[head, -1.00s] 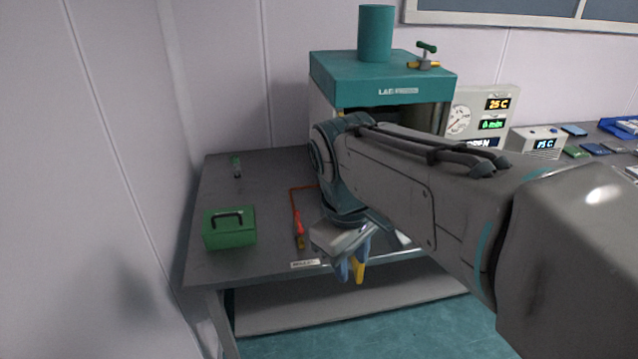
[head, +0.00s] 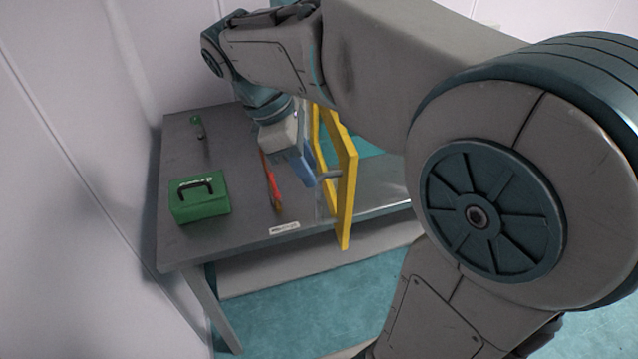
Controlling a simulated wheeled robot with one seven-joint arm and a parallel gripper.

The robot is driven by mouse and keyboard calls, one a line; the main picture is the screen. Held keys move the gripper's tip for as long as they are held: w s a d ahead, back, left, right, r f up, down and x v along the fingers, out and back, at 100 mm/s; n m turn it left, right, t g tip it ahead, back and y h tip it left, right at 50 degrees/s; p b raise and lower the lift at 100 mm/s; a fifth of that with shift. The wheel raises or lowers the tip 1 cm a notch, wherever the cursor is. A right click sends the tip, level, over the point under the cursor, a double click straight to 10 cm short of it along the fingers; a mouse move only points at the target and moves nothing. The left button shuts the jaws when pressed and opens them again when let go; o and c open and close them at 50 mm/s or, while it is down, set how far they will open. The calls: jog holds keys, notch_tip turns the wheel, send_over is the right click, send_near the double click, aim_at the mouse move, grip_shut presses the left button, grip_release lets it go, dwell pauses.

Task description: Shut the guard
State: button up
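The guard (head: 347,190) is a yellow-framed panel. It stands upright and swung out, jutting past the bench's front edge, with a grey handle (head: 329,175) on its left side. My gripper (head: 312,181) is to the left of the guard, and its blue fingers are at the handle. I cannot tell whether they grip it or only touch it, or how far apart they are. The rheometer's body is hidden behind my arm, so the guard's hinge side is not clear.
On the grey bench (head: 185,240) a green case (head: 199,198) sits at the left. A red-handled tool (head: 270,185) lies between the case and my gripper. A wall closes off the left side. Teal floor (head: 300,310) is open in front.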

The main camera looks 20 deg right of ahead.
send_over(320, 218)
jog(key=f, duration=0.5)
jog(key=shift+w+f, duration=0.2)
jog(key=shift+w, duration=0.05)
grip_shut()
